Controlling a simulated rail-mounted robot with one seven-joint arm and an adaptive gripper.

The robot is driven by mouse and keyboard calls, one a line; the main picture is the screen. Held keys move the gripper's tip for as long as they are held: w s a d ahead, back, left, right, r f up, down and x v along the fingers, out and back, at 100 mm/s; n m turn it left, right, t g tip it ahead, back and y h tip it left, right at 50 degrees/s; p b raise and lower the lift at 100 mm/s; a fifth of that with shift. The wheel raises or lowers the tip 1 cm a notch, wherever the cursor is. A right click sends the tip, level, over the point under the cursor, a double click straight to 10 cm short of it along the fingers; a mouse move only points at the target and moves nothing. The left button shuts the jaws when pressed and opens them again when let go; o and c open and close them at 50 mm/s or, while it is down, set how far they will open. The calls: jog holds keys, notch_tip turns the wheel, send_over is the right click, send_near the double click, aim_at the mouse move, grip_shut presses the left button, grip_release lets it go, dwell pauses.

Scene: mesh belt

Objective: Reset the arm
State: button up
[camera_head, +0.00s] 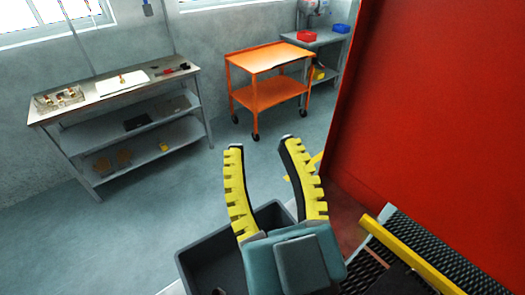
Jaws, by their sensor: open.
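My gripper (262,145) is in the lower middle of the head view. Its two yellow fingers are spread apart, and only the floor shows between their tips. It is open and empty. Its teal body hangs in front of a dark grey bin (200,262) and hides part of it. The inside of the bin is mostly hidden.
A red panel (430,100) fills the right side. Below it is a dark mesh belt (450,258) with a yellow rail (412,252). A grey workbench (60,112) stands at the left wall, an orange cart (268,92) at the back. The floor between is clear.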

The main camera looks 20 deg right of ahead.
notch_tip(320, 180, up, 23)
jog(key=p, duration=2.3)
jog(key=shift+r, duration=0.15)
